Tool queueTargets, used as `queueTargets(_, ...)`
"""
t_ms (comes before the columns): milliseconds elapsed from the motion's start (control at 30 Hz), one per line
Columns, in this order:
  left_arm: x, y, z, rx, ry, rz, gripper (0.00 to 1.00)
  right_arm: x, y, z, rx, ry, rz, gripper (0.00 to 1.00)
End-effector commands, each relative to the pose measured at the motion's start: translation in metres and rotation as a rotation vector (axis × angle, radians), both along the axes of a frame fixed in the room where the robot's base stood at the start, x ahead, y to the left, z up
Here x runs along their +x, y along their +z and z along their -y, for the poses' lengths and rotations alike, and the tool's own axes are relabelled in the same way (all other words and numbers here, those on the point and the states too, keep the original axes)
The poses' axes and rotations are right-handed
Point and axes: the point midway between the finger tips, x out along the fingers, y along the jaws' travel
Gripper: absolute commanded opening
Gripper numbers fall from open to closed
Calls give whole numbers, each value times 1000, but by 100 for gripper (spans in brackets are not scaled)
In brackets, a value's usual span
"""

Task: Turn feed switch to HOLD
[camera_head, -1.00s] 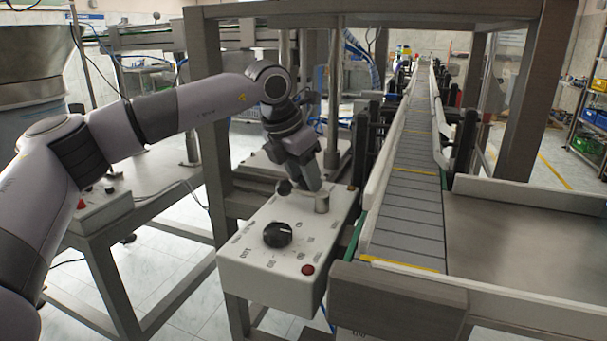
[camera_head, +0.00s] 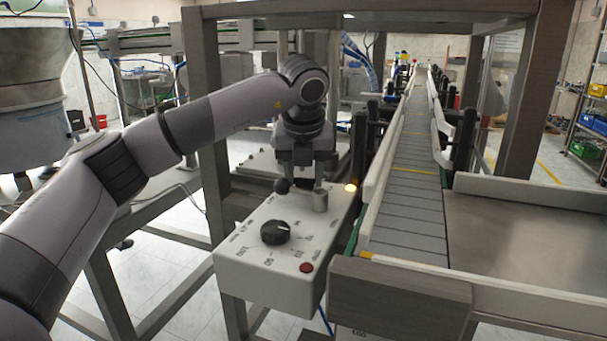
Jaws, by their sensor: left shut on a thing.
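Small printed labels surround the knob; I cannot read HOLD. My left gripper (camera_head: 302,181) points down at the far part of the box, between the ball end and the cylinder. It is shut on what seems to be the feed switch; its fingers hide most of the grip. An amber lamp (camera_head: 350,188) is lit at the far right corner. My right gripper is not in view.
A slatted conveyor (camera_head: 408,205) with pale side rails runs away to the right of the box. A grey metal tray (camera_head: 520,235) lies right of it. Frame posts (camera_head: 206,120) stand close behind my left arm. Shelves with bins (camera_head: 590,125) are far right.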

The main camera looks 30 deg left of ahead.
Motion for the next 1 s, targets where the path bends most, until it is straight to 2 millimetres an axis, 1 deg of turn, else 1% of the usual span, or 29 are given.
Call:
queueTargets(100,1,2,0,-1,73,5,14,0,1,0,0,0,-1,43)
queueTargets(333,1,2,0,-1,171,5,14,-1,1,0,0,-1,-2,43)
queueTargets(567,1,2,0,-1,208,7,14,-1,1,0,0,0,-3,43)
queueTargets(933,2,3,0,0,212,8,14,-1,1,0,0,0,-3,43)
queueTargets(967,2,3,0,0,212,8,48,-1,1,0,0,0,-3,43)
queueTargets(1000,2,3,0,0,212,8,61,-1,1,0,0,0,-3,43)
